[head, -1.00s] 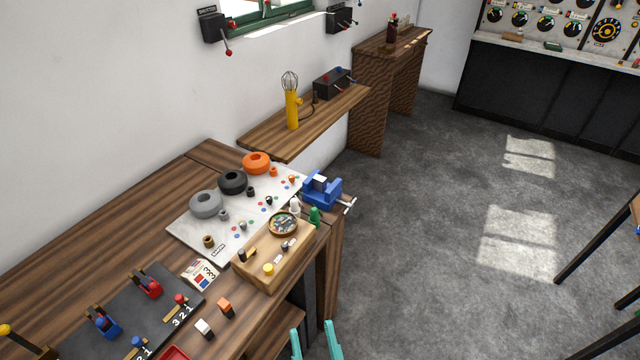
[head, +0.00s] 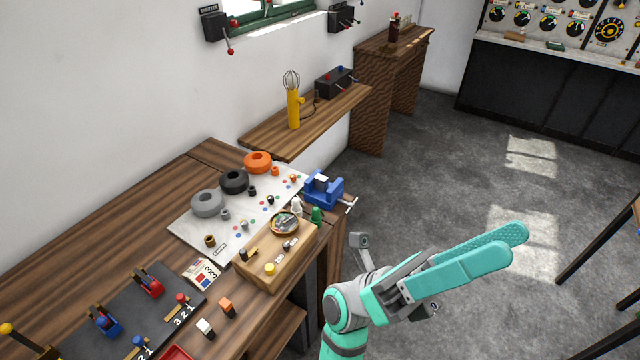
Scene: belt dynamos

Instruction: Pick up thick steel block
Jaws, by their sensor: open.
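A small pale, steel-looking block (head: 321,182) sits in the jaws of the blue vise (head: 324,196) at the right end of the workbench. It looks like the thick steel block, but it is too small to be sure. Its lower part is hidden by the vise. My gripper (head: 513,246) has teal fingers pointing right, over the floor to the right of the bench. It is open and empty, well apart from the vise and the block.
A wooden tray (head: 250,268) with small parts and a round dish stands in front of the vise. A pale board (head: 190,232) with grey, black and orange rings lies behind it. A wooden shelf (head: 262,140) runs along the wall. The floor (head: 440,180) right of the bench is clear.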

